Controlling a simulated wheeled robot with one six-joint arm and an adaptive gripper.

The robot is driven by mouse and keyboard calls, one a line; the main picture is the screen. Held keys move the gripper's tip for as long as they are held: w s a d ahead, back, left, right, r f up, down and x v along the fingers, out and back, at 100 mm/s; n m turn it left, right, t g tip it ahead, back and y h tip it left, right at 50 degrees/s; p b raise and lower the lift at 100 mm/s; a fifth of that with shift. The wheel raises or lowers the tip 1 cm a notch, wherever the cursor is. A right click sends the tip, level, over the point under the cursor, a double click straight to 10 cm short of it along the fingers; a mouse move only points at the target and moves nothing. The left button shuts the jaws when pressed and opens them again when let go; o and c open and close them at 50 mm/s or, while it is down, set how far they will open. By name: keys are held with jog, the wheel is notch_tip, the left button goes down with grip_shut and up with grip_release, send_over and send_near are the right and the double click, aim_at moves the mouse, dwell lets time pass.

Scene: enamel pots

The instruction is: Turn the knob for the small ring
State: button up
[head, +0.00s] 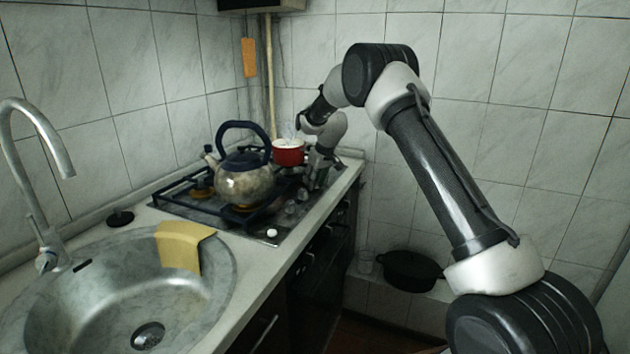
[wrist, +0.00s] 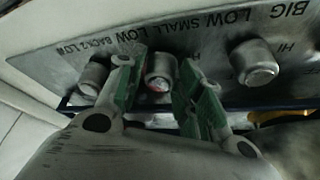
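The control panel (wrist: 215,45) shows in the wrist view with printed labels, among them BIG, SMALL and BACK2. The middle knob (wrist: 160,68), grey with a red mark at its lower end, lies below the SMALL lettering. My gripper (wrist: 162,92) is open, with one green-padded finger on each side of this knob. I cannot tell whether either pad touches it. In the head view my gripper (head: 312,184) points down at the far right edge of the cooktop (head: 188,207). The small ring is not clearly visible there.
Other knobs (wrist: 93,78) and (wrist: 255,62) flank the middle one. A kettle (head: 245,180) stands on the cooktop. A red pot (head: 288,155) is behind it, close to my gripper. A sink (head: 100,290) with a yellow cloth (head: 182,247) lies nearer.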

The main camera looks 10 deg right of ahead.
jog(key=c, duration=0.4)
jog(key=shift+m+h, duration=0.6)
jog(key=shift+m, duration=1)
jog(key=o, duration=1)
jog(key=shift+c, duration=0.2)
jog(key=shift+a, duration=0.1)
jog(key=v, duration=1.2)
jog(key=shift+s, duration=0.25)
